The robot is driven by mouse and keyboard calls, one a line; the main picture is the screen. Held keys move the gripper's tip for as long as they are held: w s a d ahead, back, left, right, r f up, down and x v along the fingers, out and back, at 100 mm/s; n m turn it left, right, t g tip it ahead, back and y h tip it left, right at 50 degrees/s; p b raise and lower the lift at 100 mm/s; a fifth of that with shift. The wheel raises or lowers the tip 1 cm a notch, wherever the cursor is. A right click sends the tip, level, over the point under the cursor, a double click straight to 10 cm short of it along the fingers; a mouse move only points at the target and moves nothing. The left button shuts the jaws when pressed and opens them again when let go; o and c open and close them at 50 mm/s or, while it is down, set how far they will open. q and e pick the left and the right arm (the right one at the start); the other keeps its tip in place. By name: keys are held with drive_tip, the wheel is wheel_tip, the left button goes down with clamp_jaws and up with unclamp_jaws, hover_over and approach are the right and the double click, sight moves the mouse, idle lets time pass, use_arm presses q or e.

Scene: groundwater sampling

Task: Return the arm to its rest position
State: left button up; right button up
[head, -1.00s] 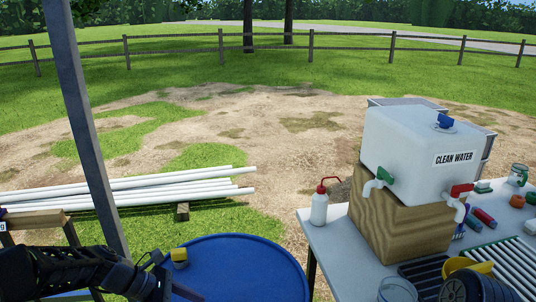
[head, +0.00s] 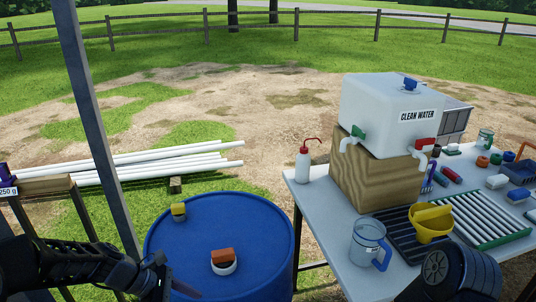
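My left arm comes in from the lower left. Its black gripper (head: 172,276) is low beside the left side of the blue drum (head: 262,268), with the fingers apart and nothing seen between them. My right arm shows only as a thick black link (head: 460,274) at the lower right, in front of the table. Its gripper is out of view.
On the drum are a yellow item (head: 178,211) and an orange-and-white item (head: 223,260). White pipes (head: 160,165) lie behind.

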use_arm(q)
drive_tip(key=s+d+f+m+g+y, duration=0.1)
drive_tip(key=s+d+f+m+y, duration=0.15)
drive_tip(key=s+f+m, duration=0.5)
drive_tip(key=s+d+f+m+g+y, duration=0.1)
drive_tip(key=s+d+f+m, duration=0.2)
drive_tip(key=f, duration=0.7)
drive_tip(key=s+d+f+m, duration=0.2)
drive_tip(key=s+d+m, duration=0.1)
drive_tip(key=s, duration=0.2)
drive_tip(key=s+d+f+m, duration=0.3)
drive_tip(key=s+m, duration=0.1)
drive_tip(key=s, duration=0.1)
drive_tip(key=shift+s+f+t, duration=0.3)
drive_tip(key=shift+t, duration=0.1)
